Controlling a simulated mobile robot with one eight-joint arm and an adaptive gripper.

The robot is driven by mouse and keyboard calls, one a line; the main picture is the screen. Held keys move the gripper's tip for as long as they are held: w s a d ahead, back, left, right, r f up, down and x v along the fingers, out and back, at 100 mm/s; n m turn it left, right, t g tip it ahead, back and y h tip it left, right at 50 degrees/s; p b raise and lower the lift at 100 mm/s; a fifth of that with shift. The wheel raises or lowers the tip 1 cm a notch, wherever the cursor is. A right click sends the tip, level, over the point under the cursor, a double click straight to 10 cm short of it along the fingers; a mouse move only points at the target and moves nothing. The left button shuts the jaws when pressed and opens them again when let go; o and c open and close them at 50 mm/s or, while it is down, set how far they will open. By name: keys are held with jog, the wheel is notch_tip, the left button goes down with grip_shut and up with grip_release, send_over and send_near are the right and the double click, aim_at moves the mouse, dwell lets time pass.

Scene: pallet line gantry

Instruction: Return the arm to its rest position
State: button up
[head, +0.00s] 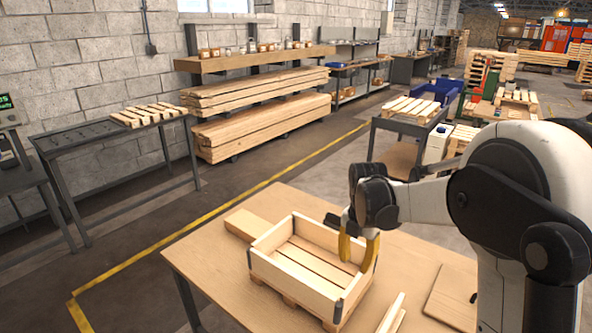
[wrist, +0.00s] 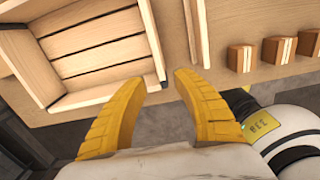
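My gripper (head: 358,246) has two yellow fingers and hangs over the right rear side of a wooden crate on the table. In the wrist view my gripper (wrist: 166,82) has its fingertips apart with nothing between them. The crate (head: 295,275) is open-topped with a slatted floor and looks empty. It also shows at the upper left of the wrist view (wrist: 98,101). I cannot tell from the head view whether the fingers touch the crate wall. My arm reaches in from the right.
The wooden table (head: 215,260) also bears a flat board (head: 243,225) left of the crate and another board (head: 452,297) at the right. Several small wooden blocks (wrist: 240,58) show in the wrist view. A dark bench (head: 105,130) stands left, lumber racks (head: 262,122) behind.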

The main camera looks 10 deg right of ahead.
jog(key=s+a+r+m+t, duration=0.1)
jog(key=s+r+m+t, duration=0.2)
jog(key=s+m, duration=0.8)
jog(key=s+a+r+m+t, duration=0.2)
jog(key=s+r+m+t, duration=0.2)
jog(key=s+r+m, duration=0.3)
jog(key=s+m, duration=0.4)
jog(key=m, duration=0.4)
jog(key=shift+s+m, duration=0.2)
jog(key=shift+m, duration=0.1)
